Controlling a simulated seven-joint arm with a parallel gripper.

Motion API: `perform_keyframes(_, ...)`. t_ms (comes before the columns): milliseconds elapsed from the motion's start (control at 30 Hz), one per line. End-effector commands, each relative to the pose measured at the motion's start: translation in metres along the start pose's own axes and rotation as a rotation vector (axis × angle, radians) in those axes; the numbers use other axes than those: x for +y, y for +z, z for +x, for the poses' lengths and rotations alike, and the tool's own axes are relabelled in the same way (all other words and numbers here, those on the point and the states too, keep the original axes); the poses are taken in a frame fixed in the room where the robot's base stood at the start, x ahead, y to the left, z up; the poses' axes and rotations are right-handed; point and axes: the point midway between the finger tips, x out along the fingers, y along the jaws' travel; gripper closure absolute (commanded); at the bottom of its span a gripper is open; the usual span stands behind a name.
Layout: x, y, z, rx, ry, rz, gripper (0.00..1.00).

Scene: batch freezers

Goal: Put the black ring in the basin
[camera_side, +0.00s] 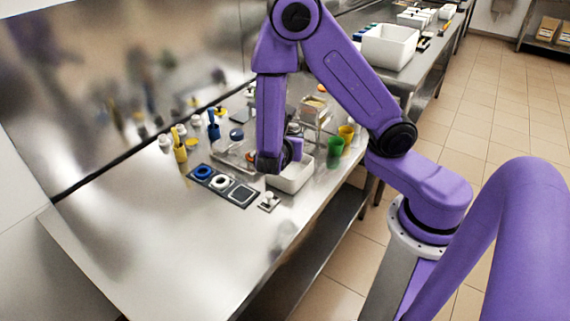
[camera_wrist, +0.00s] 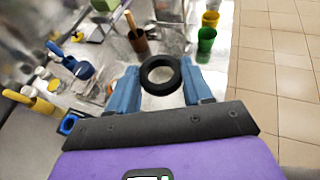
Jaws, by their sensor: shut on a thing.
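The black ring (camera_wrist: 144,77) is between the blue fingers of my gripper (camera_wrist: 160,72) in the wrist view. My gripper is shut on it. The white basin (camera_wrist: 160,103) shows below the ring and through its hole, so the ring is above the basin in that view. In the side view the basin (camera_side: 291,184) stands near the front edge of the counter, with the end of my arm over its back left part. The ring and fingertips are hidden there behind my arm. The height of the ring above the basin floor is hard to tell.
A dark holder (camera_side: 221,184) left of the basin carries a blue ring (camera_side: 203,172) and a white ring (camera_side: 220,182); its third place is empty. Green (camera_side: 335,147) and yellow (camera_side: 346,133) cups stand right of the basin. Bottles and tools line the back. The counter's left part is clear.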

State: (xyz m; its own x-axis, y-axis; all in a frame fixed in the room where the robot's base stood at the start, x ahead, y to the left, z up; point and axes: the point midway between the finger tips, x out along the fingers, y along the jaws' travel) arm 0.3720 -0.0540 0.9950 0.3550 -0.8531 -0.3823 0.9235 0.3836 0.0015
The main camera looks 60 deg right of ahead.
Motion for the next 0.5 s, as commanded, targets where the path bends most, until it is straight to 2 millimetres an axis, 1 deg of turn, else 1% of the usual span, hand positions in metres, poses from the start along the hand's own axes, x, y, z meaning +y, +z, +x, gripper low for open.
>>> perform_keyframes(267,-0.034,0.004,-0.017,-0.002,0.003,0.001,0.79)
perform_keyframes(500,-0.068,0.006,-0.030,0.000,0.003,0.000,0.79)
